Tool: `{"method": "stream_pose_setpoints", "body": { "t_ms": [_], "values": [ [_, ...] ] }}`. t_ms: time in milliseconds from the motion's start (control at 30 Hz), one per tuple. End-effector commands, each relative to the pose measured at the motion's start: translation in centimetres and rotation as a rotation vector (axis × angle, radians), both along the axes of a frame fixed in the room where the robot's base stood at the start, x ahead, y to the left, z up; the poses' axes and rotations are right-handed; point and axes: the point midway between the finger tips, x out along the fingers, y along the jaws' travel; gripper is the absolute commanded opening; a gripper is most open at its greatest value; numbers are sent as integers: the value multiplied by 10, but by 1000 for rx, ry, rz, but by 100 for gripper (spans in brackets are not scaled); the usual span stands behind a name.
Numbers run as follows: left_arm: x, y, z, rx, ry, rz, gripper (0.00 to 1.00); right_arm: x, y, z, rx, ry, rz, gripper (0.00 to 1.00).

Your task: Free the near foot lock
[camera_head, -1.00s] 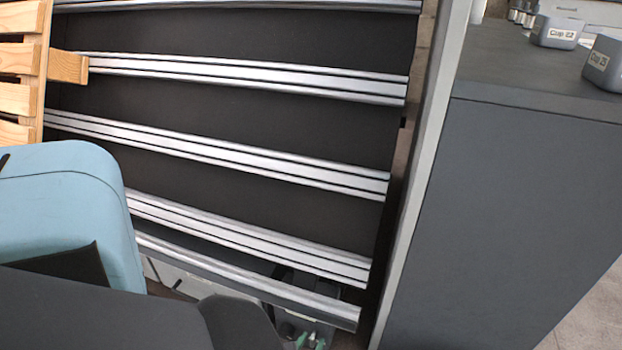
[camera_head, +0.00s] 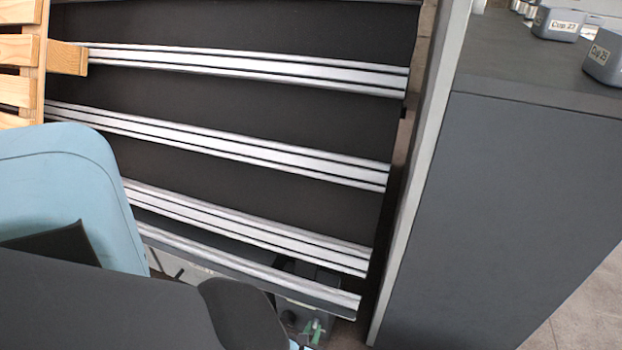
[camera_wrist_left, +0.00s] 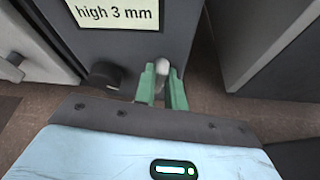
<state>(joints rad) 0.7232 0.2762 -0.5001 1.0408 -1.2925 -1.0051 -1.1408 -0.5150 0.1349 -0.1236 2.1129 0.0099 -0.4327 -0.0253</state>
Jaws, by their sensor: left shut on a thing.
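My left gripper (camera_wrist_left: 163,88) has green fingers, closed around a pale rounded knob (camera_wrist_left: 162,70) on the lower part of a dark grey housing (camera_wrist_left: 140,45). A black round knob (camera_wrist_left: 105,75) sits to the left of the fingers on the same housing. A label on it (camera_wrist_left: 117,13) reads "high 3 mm". I cannot tell which part is the foot lock. The right gripper is out of view.
In the wrist view, a pale cabinet (camera_wrist_left: 30,40) is left and a grey panel (camera_wrist_left: 265,45) right.

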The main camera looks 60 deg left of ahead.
Motion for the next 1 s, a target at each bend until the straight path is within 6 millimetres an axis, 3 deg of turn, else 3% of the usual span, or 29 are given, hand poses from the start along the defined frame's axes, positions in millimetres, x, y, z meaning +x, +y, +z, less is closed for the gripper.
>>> {"method": "stream_pose_setpoints", "body": {
  "t_ms": [467, 1000],
  "values": [
    [3, -5, -3, 342, 289, 0, 0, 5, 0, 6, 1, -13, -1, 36],
    [6, -7, -8, 737, 621, 0, 0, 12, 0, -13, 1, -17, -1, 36]
  ]
}}
